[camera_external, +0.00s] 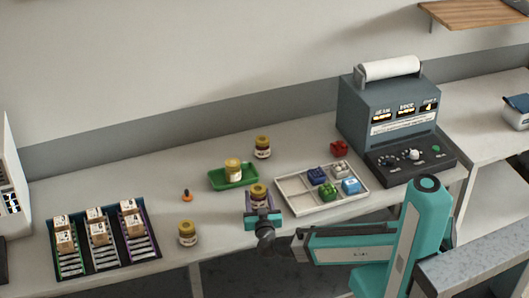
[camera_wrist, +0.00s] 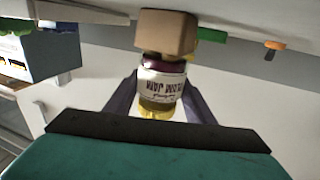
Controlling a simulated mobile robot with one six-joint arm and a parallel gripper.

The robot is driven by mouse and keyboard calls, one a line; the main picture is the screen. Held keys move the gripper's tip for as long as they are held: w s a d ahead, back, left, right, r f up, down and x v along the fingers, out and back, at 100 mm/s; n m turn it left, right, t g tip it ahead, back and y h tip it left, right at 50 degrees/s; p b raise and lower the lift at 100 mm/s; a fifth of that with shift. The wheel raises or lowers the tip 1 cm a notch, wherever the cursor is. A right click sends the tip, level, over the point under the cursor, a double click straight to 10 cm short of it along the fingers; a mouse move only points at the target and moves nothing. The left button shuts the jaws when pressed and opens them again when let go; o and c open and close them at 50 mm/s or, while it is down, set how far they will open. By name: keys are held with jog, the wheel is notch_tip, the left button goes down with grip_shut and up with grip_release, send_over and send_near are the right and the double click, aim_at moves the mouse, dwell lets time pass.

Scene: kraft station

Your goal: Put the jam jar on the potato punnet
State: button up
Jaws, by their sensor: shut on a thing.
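My gripper (camera_external: 261,208) is shut on a jam jar (camera_external: 259,194), near the table's front edge. In the wrist view the jar (camera_wrist: 162,86) sits between the fingers, with a white lettered label, a purple band and amber contents. A tan block (camera_wrist: 167,32) adjoins its purple end; I cannot tell whether it belongs to the jar. A green tray-like punnet (camera_external: 218,183) stands just behind and left of my gripper, with a yellow-topped jar-like thing (camera_external: 233,166) in it. Potatoes cannot be made out. The punnet's green edge (camera_wrist: 209,36) shows partly in the wrist view.
A divided tray (camera_external: 296,199) with several coloured blocks is right of my gripper, before a grey machine (camera_external: 388,108). Other jars stand behind (camera_external: 263,147) and left (camera_external: 187,233). A small orange thing (camera_external: 187,196) and a box rack (camera_external: 98,247) are further left.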

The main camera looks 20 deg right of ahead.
aim_at(259, 202)
jog(key=o, duration=1.3)
jog(key=shift+o, duration=0.2)
jog(key=shift+r+p, duration=0.15)
jog(key=shift+p, duration=0.2)
jog(key=shift+s, duration=0.25)
jog(key=b+v, duration=0.1)
jog(key=v, duration=0.5)
jog(key=shift+b, duration=0.35)
jog(key=shift+p+v, duration=0.9)
jog(key=shift+p, duration=0.15)
jog(key=p+v, duration=0.2)
jog(key=v, duration=0.1)
jog(key=shift+s+a, duration=0.1)
jog(key=shift+s, duration=0.25)
